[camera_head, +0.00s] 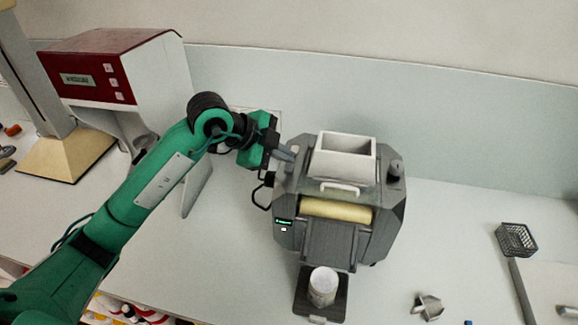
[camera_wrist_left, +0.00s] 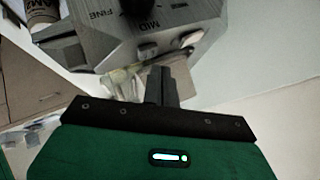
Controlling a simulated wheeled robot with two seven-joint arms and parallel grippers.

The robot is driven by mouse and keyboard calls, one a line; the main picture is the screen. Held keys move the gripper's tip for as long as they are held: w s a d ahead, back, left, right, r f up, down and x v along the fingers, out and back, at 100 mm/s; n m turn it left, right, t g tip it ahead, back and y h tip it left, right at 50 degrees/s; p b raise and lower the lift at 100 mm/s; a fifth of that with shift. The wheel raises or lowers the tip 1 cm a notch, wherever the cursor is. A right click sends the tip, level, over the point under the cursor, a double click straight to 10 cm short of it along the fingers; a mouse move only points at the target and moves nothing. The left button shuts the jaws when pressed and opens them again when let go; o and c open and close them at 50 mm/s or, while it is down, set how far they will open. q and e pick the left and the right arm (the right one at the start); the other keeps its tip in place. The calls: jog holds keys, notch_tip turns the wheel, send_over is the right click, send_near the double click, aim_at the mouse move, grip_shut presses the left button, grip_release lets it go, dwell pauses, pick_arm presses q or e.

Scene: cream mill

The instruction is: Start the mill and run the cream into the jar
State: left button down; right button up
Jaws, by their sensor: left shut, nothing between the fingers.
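The mill (camera_head: 330,240) is a dark grey machine with a white hopper (camera_head: 345,160) on top, a pale yellow roller (camera_head: 336,210) and a small lit green display (camera_head: 284,222) at its front left. A white jar (camera_head: 322,286) stands upright on a dark base below the chute; its inside is not clear. My left gripper (camera_head: 287,153) is shut and empty at the mill's upper left side, close to the hopper. In the left wrist view, its shut fingers (camera_wrist_left: 159,75) are near the mill's grey panel (camera_wrist_left: 180,22), marked FINE and MID; contact cannot be told. My right gripper is out of view.
A red and white machine (camera_head: 110,75) stands at the back left, beside a post on a tan base (camera_head: 65,155). A small metal part (camera_head: 428,306), a dark wire basket (camera_head: 516,239) and a pale tray (camera_head: 550,285) lie at right. The counter right of the mill is mostly clear.

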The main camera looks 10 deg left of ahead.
aim_at(284, 168)
pick_arm(q)
jog(key=shift+f, duration=0.15)
dwell(0.4)
jog(key=shift+f, duration=0.3)
jog(key=shift+f+b, duration=0.4)
jog(key=shift+b, duration=0.1)
dwell(0.5)
dwell(0.3)
jog(key=shift+r+p, duration=0.6)
jog(key=shift+r, duration=0.2)
jog(key=shift+r+p, duration=1.95)
jog(key=shift+r, duration=0.65)
jog(key=shift+f, duration=0.15)
